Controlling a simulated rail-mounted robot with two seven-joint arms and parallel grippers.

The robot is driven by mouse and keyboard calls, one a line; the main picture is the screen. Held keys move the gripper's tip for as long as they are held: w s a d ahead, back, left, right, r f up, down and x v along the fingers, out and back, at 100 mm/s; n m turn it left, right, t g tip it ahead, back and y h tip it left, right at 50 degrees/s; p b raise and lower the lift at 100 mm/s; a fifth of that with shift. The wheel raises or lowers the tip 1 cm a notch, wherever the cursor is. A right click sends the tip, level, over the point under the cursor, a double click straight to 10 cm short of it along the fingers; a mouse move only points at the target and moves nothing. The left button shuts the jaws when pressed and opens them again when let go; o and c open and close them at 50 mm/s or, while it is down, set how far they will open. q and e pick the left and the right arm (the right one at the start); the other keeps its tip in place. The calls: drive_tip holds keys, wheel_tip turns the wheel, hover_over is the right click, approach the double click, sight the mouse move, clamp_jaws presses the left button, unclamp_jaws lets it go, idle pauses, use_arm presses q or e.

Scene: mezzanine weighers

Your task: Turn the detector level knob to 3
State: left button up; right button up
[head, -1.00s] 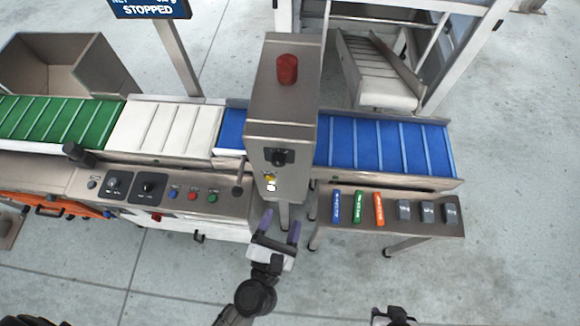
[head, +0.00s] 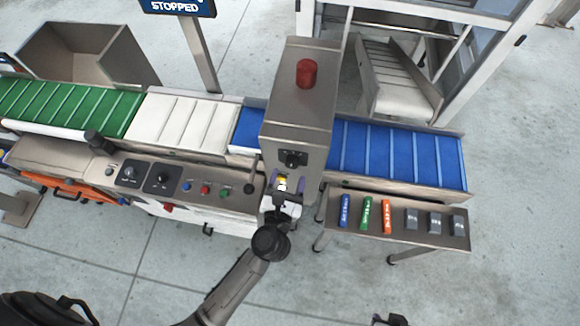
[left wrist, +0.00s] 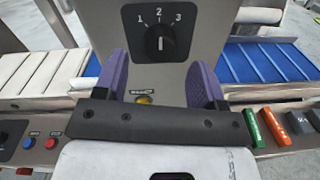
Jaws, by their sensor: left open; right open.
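The detector level knob (head: 292,158) is a black dial on the front of the steel detector housing (head: 299,95). In the left wrist view the knob (left wrist: 160,43) sits on a black plate marked 1, 2 and 3. Its white line looks upright, towards the 2. My left gripper (head: 283,187) is open and empty in front of the housing, just below the knob. In the left wrist view its purple fingers (left wrist: 161,75) stand either side of the housing's lower front, apart from the knob. My right gripper (head: 390,320) shows only partly at the bottom edge.
A yellow button (left wrist: 143,99) is below the knob. A red beacon (head: 307,73) tops the housing. A control panel (head: 175,182) with two dials and coloured buttons is at left. A steel shelf (head: 395,240) at right holds coloured sticks and grey blocks. Blue belt (head: 400,155) runs behind.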

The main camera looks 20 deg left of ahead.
sight(291, 167)
use_arm(q)
drive_tip(key=shift+w+a, duration=0.15)
drive_tip(key=shift+w, duration=0.6)
drive_tip(key=shift+w+a, duration=0.15)
drive_tip(key=shift+w, duration=0.6)
drive_tip(key=c, duration=0.9)
drive_tip(key=shift+r+m+p, duration=0.15)
drive_tip(key=shift+m+p, duration=0.25)
drive_tip(key=shift+p, duration=0.25)
drive_tip(key=m+p, duration=0.4)
drive_tip(key=p, duration=0.1)
drive_tip(key=shift+r, duration=0.1)
drive_tip(key=shift+m+p, duration=1.25)
drive_tip(key=shift+m, duration=0.15)
drive_tip(key=shift+f+m, duration=0.2)
drive_tip(key=shift+m, duration=0.1)
